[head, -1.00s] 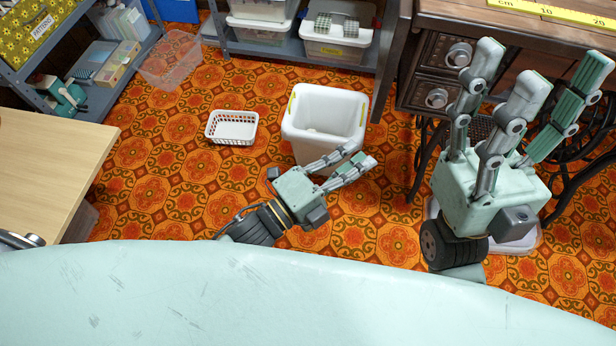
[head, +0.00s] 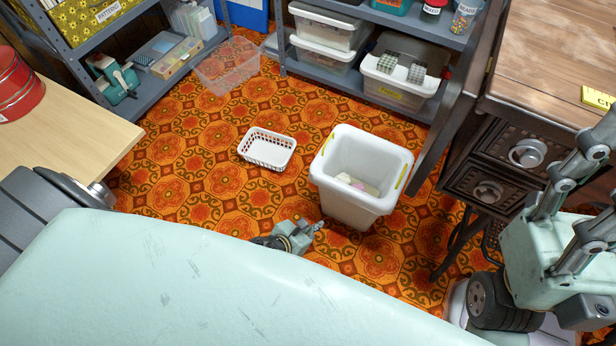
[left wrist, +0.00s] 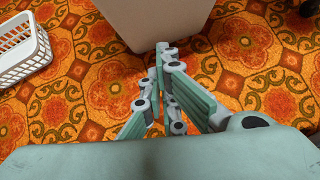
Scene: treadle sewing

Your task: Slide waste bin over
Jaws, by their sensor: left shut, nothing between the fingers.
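The white waste bin (head: 345,198) stands upright on the floor, with yellow strips on its rim and pale scraps inside. My left gripper (head: 318,228) is low by the floor at the bin's front left, mostly hidden by my own body in the head view. In the left wrist view, my left gripper (left wrist: 164,52) is shut and empty, its fingertips at the lower edge of the bin (left wrist: 160,15). I cannot tell whether they touch it. My right gripper (head: 606,140) is raised at the right edge, partly cut off, its fingers apart and empty.
A small white basket (head: 267,166) lies on the floor left of the bin. Shelving (head: 425,112) stands behind, and a dark wooden sewing table (head: 540,75) is at the right. A light wood table (head: 85,130) is at the left.

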